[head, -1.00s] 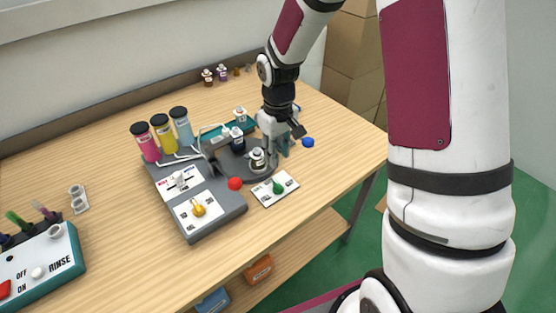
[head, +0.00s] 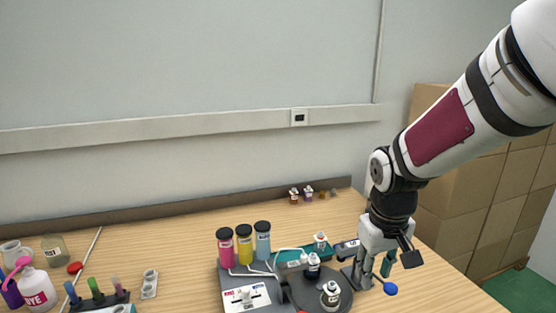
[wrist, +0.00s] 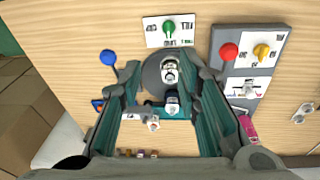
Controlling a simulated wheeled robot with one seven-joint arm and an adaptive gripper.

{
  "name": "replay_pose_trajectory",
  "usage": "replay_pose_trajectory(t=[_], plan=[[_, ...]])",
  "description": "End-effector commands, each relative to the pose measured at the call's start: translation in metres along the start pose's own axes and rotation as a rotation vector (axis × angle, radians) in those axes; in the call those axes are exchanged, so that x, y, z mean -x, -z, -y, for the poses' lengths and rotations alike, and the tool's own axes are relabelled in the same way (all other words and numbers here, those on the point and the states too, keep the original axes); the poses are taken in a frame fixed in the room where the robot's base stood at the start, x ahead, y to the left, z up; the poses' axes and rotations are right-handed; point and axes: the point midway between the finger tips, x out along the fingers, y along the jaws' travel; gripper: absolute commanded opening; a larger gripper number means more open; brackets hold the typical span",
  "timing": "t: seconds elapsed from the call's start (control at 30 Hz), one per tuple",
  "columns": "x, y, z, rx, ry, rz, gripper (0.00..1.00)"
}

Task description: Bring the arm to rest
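My gripper (head: 368,275) is at the right of the vending machine in the head view, fingers pointing down near the turntable. In the wrist view my gripper (wrist: 172,95) has its two teal-lined fingers spread wide, with nothing held between them.
Pink, yellow and blue cylinders (head: 244,244) stand on the machine. A blue knob (head: 390,289) is close to the gripper. A red knob (wrist: 229,52) and a green-knob panel (wrist: 168,30) show in the wrist view. Cardboard boxes (head: 470,215) stand at the right.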

Motion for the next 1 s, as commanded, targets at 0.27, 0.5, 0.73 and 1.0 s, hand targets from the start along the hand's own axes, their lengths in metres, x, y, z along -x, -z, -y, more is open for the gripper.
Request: replay_pose_trajectory(t=[0.27,0.5,0.73,1.0], plan=[[0.082,-0.049,0.006,-0.087,-0.031,-0.126,0.31],[0.128,-0.1,0.017,-0.161,-0.022,-0.235,0.31],[0.148,-0.14,0.027,-0.211,0.005,-0.314,0.31],[0.143,-0.142,0.029,-0.216,0.015,-0.317,0.31]])
